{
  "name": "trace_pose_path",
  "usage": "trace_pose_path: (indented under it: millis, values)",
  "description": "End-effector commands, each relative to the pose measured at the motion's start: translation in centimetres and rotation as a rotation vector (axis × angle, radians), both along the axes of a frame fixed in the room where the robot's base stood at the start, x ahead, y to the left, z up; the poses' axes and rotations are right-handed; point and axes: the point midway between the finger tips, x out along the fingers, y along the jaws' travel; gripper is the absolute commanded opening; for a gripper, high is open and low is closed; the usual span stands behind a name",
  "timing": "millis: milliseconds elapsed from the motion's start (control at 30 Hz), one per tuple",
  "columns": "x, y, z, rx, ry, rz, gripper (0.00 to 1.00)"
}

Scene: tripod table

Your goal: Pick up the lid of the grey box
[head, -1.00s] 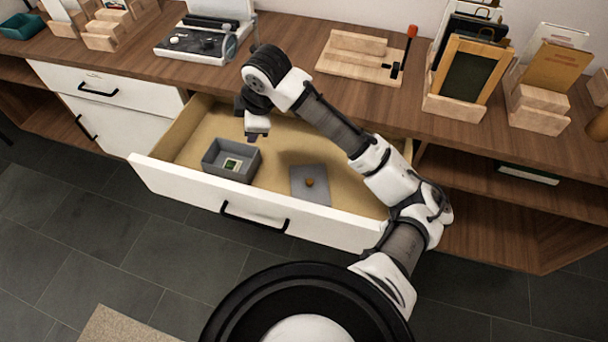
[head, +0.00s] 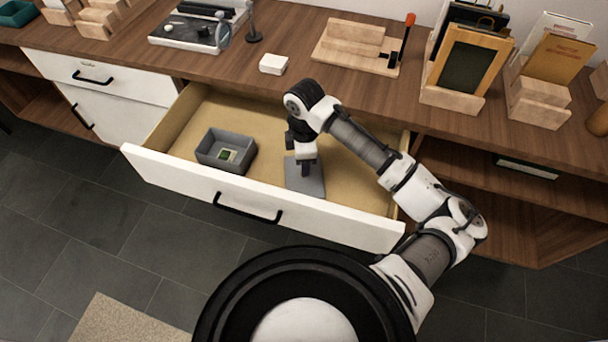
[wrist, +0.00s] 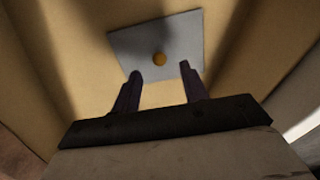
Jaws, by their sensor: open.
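The grey lid (head: 309,186) lies flat on the floor of the open drawer, to the right of the grey box. In the wrist view the lid (wrist: 185,38) shows a round orange-brown knob (wrist: 159,59) at its middle. The open-topped grey box (head: 226,152) stands in the left part of the drawer with a small green and white item (head: 228,155) inside. My gripper (head: 305,172) is over the lid, pointing down. In the wrist view its fingers (wrist: 161,74) are apart and empty, with the knob just beyond the tips. The head view hides the knob behind my gripper.
The white drawer front (head: 170,170) with its black handle (head: 247,208) stands out over the tiled floor. The wooden counter top (head: 290,95) is behind, holding a small white block (head: 273,64), a wooden stand (head: 358,50) and picture frames (head: 467,68). The drawer floor between box and lid is clear.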

Motion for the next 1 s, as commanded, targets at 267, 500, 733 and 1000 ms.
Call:
trace_pose_path:
  millis: [267, 500, 733, 1000]
  values:
    - [0.0, 0.1, -3.9, 0.000, 0.003, 0.000, 0.44]
    - [0.1, 0.1, -4.8, 0.000, 0.000, 0.001, 0.44]
    - [0.1, 0.1, -4.8, 0.000, 0.001, 0.000, 0.25]
    - [0.1, 0.1, -4.8, 0.000, 0.001, 0.001, 0.00]
